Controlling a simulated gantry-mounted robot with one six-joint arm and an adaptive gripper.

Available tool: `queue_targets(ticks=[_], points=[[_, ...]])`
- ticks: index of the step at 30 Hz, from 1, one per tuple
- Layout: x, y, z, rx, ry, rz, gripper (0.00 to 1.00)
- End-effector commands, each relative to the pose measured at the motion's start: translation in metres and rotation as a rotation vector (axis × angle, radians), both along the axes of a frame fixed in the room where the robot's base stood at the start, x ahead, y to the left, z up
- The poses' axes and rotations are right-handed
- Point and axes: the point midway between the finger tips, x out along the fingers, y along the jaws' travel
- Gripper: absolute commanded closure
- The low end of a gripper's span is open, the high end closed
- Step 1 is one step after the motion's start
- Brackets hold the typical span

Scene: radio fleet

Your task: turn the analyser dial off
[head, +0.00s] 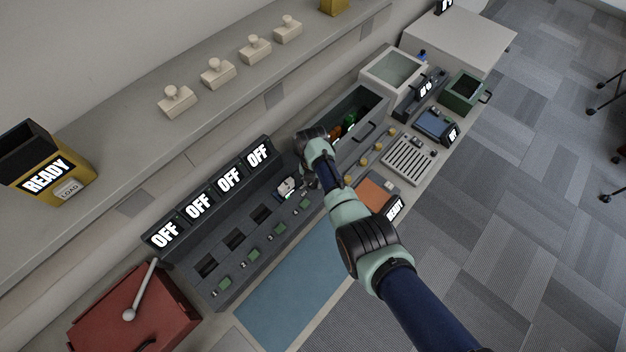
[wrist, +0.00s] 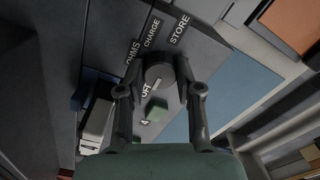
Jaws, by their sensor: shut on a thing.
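The analyser (head: 215,258) is a dark grey unit with several bays and a row of displays that all read OFF. In the wrist view a round dark dial (wrist: 158,72) sits among the labels OHMS, CHARGE, STORE and OFF, with a 4 below. A small pale mark shows on its lower edge, near the OFF label; its exact setting is hard to tell. My gripper (wrist: 158,82) is shut on the dial, one finger on each side. In the head view my gripper (head: 309,181) is at the analyser's right end, and my arm hides the dial.
A green button (wrist: 156,109) lies just below the dial. A light item (head: 287,188) sits in the bay at the right end. A blue mat (head: 290,285) and an orange-topped unit (head: 374,195) lie in front. A red box (head: 135,315) with a lever stands left.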

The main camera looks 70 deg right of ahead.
Motion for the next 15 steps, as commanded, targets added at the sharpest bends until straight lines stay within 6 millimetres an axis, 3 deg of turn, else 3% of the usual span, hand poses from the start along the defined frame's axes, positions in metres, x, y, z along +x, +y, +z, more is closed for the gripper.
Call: queue_targets(ticks=[8, 9, 13, 15], points=[[0.0004, -0.0002, 0.0016, 0.0, 0.0, 0.001, 1.0], [0.0005, -0.0002, 0.0017, 0.0, 0.0, 0.001, 0.6], [0.0004, -0.0002, 0.0013, 0.0, 0.0, 0.0, 0.4], [0.0003, -0.0002, 0.001, 0.0, 0.0, 0.0, 0.4]])
